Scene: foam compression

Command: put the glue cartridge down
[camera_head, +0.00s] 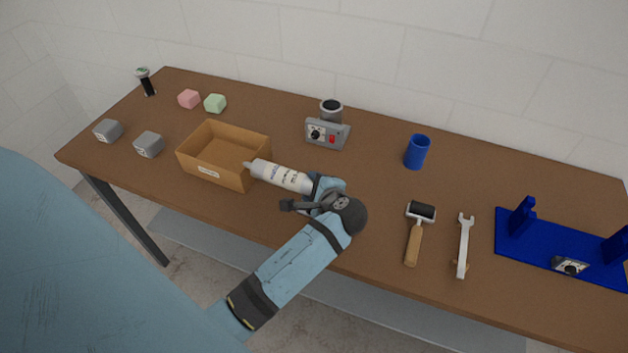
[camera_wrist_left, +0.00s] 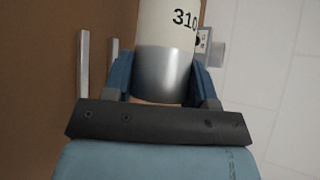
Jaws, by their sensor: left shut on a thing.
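The glue cartridge (camera_head: 285,177) is white with a grey band and a pointed nozzle. It lies roughly level, nozzle to the left, and the nozzle overlaps the right rim of the cardboard box in the head view. My left gripper (camera_head: 316,187) is shut on its rear end. In the left wrist view the cartridge (camera_wrist_left: 168,48) sits between the two blue fingers of the left gripper (camera_wrist_left: 164,80), with "310" readable on it. I cannot tell how high it is above the table (camera_head: 380,200). My right gripper is not in view.
An open cardboard box (camera_head: 245,177) stands left of the cartridge. A grey device (camera_head: 328,133) and a blue cup (camera_head: 417,152) stand behind. A roller (camera_head: 414,235), a wrench (camera_head: 464,245) and a blue fixture (camera_head: 530,243) lie to the right. Small blocks (camera_head: 148,144) are at left.

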